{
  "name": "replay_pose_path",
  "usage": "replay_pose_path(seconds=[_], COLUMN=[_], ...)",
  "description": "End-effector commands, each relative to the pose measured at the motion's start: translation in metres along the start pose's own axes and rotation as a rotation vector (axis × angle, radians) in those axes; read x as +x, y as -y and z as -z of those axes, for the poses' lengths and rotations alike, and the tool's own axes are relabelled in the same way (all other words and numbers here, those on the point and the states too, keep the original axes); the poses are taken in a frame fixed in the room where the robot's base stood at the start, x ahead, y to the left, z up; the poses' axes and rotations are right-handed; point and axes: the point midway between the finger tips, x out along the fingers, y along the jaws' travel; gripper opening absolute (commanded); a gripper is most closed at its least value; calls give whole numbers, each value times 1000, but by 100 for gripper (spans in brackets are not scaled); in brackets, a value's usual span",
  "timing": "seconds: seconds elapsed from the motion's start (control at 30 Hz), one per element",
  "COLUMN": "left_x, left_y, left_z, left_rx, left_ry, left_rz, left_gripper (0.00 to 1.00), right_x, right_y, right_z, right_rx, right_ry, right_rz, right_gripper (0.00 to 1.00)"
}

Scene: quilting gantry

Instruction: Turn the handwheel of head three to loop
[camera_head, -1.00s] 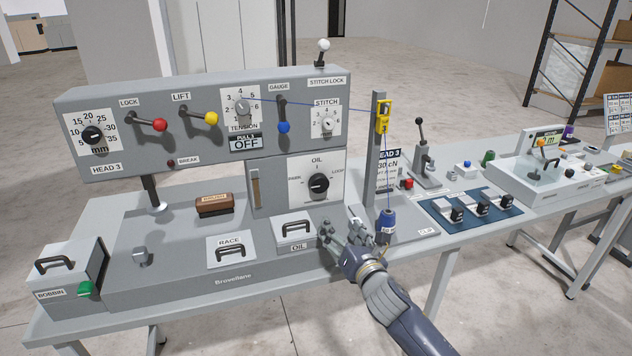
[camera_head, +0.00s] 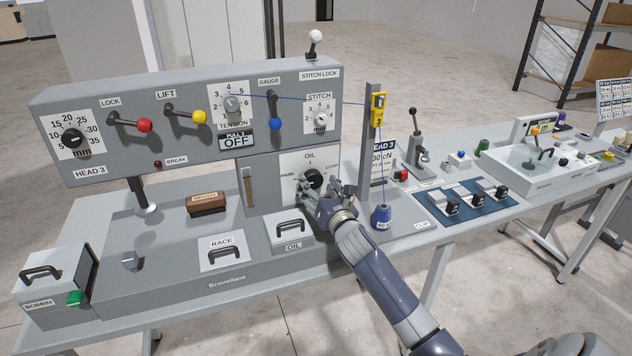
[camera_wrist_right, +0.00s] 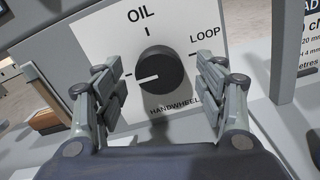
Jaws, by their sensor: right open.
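The handwheel of head three is a black round knob (camera_head: 315,178) on a white dial plate on the front of the machine. In the right wrist view the knob (camera_wrist_right: 165,72) stands upright in the middle, marked OIL above and LOOP at right. Its white pointer line points left and slightly down, away from LOOP. My right gripper (camera_head: 306,190) is open just in front of the dial. In the wrist view its fingers (camera_wrist_right: 157,80) stand either side of the knob, with gaps showing. The left side of the plate is hidden by a finger. My left gripper is out of view.
The OIL lid with its handle (camera_head: 290,228) lies below the dial. A brown brush (camera_head: 207,203) lies to the left.

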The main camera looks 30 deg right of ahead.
Motion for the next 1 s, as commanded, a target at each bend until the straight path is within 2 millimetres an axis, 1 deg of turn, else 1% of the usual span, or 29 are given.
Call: replay_pose_path(seconds=[0.03,0.1,0.2,0.53,0.57,0.6,0.67,0.7,0.73,0.77,1.0], left_x=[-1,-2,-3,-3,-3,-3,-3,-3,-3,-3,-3], left_y=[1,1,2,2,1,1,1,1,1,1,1], left_z=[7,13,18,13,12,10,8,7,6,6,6], left_rx=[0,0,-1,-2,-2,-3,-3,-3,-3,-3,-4], left_ry=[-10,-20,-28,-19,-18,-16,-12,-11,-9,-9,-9], left_rz=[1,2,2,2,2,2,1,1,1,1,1], left_gripper=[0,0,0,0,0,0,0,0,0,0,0], right_x=[5,10,14,16,16,16,16,16,16,16,16], right_y=[0,0,0,-1,0,0,0,0,0,0,0], right_z=[-1,-1,0,0,0,0,0,0,0,0,0], right_rx=[2,2,1,1,1,1,1,1,1,1,9], right_ry=[1,1,-1,0,0,0,0,0,0,0,0], right_rz=[0,-1,-1,-1,-1,-1,-1,-1,-1,-1,-1], right_gripper=[65,65,65,65,60,51,38,29,22,21,21])
